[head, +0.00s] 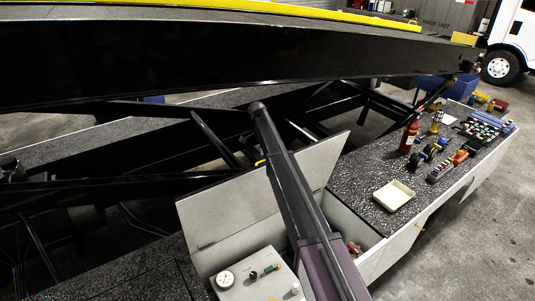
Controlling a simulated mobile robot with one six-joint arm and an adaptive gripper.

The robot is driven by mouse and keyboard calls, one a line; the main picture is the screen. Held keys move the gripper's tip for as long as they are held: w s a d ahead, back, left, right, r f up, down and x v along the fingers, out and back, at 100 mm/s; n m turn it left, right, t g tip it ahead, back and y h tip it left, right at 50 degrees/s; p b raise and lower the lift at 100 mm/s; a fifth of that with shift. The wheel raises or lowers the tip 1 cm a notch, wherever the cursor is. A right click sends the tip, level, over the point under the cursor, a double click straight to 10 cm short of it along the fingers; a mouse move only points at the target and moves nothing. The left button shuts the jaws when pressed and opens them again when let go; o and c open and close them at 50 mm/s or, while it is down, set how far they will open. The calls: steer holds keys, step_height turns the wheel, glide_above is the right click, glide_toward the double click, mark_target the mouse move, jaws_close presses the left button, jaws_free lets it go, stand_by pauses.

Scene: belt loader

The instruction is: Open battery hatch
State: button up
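A light grey hatch lid (232,211) stands raised along the side of the loader, its face showing and partly covered by a dark arm link. A small yellow piece (260,162) shows at its upper edge. In front of the lid is an open compartment holding a pale box (249,285) with a round gauge (225,279) and small red and green fittings. A reddish part (354,248) shows at the compartment's right end. The long dark link, which looks like mine, crosses in front of the lid. My gripper is not visible, so its contact with the lid cannot be told.
The dark speckled deck (360,180) to the right carries a cream tray (394,195), a red bottle (409,137) and several tools. A black conveyor beam (200,60) spans above. Open concrete floor (480,235) lies at the right; a white truck (508,50) stands behind.

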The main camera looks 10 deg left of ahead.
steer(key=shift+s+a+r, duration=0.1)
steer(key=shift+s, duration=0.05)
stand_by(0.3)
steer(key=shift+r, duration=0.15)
